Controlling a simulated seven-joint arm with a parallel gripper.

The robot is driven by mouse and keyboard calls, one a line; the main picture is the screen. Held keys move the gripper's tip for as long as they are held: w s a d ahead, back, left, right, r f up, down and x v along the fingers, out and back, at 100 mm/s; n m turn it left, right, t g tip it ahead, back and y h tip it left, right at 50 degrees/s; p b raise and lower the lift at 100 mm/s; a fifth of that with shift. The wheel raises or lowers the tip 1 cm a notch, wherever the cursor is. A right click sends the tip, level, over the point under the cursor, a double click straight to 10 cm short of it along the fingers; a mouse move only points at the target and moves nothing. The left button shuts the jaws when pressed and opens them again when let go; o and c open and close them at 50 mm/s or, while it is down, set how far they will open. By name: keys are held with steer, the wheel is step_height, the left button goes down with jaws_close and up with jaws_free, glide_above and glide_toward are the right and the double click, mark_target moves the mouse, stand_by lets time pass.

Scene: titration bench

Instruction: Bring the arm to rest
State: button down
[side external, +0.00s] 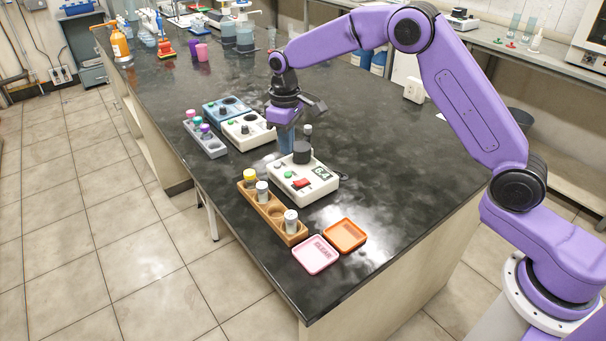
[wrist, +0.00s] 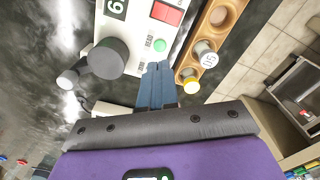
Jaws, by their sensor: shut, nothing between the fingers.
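My gripper (side external: 286,140) hangs from my purple arm with its fingers pointing down over the black bench, behind the white instrument with a dark knob (side external: 318,189). Its blue fingers are together with nothing between them. In the wrist view the closed fingers (wrist: 156,86) show in front of the edge of that white instrument (wrist: 131,66), beside the wooden rack (wrist: 187,62). I cannot tell how high the fingertips are above the bench.
The wooden rack (side external: 262,212) holds several vials, one yellow-capped (side external: 250,176). A pink tray (side external: 315,256) and an orange tray (side external: 345,236) lie in front. Another white instrument (side external: 248,132), a blue one (side external: 226,107) and a grey rack (side external: 205,139) stand left. The bench's right side is clear.

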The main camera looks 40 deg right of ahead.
steer(key=shift+r, duration=0.35)
steer(key=shift+s, duration=0.1)
steer(key=s+a+r+n, duration=0.1)
steer(key=s+r+n, duration=0.15)
steer(key=s, duration=0.65)
steer(key=s+a+r+n, duration=0.1)
steer(key=s+r, duration=0.3)
steer(key=s, duration=0.6)
steer(key=s+d+n, duration=0.1)
steer(key=s+d, duration=0.2)
steer(key=s, duration=0.4)
steer(key=s+d+f+n, duration=0.1)
steer(key=s+d, duration=0.3)
steer(key=s, duration=0.3)
steer(key=s+d+n, duration=0.1)
steer(key=s+d, duration=0.2)
steer(key=s, duration=0.5)
steer(key=shift+d+f, duration=0.15)
steer(key=shift+d, duration=0.1)
